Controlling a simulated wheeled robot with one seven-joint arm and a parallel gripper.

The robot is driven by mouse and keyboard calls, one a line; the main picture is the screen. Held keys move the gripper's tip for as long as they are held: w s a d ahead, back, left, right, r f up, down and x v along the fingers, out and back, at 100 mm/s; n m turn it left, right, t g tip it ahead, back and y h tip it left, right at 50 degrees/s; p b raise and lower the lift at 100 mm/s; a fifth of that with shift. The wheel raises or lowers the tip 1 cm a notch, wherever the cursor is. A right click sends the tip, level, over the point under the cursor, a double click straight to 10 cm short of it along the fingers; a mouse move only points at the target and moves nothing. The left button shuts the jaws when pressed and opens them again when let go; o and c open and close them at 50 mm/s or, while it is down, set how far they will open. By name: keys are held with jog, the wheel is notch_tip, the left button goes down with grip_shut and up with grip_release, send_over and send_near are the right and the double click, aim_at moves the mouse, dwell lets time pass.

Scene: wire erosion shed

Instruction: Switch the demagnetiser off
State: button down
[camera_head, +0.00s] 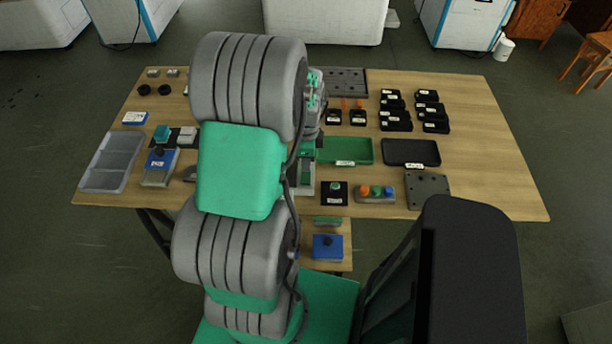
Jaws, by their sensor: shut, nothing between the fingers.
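I cannot tell for sure which device is the demagnetiser, as labels are too small to read. A blue box with a dark knob (328,246) sits on a small shelf at the table's near edge. A blue-topped device with a dark knob (158,160) stands on the left of the table. My arm rises across the middle of the view and hides part of the table. My gripper's fingers are hidden behind it.
The wooden table (480,180) has clear room at its right end. A green tray (346,151), a black tray (411,153) and several black blocks (396,123) lie right of my arm. A grey compartment tray (112,162) is at the far left. White machines stand behind.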

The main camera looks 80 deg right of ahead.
jog(key=shift+f+b, duration=0.65)
jog(key=shift+f, duration=0.3)
dwell(0.6)
jog(key=shift+r, duration=0.1)
notch_tip(320, 180, up, 7)
jog(key=p, duration=0.5)
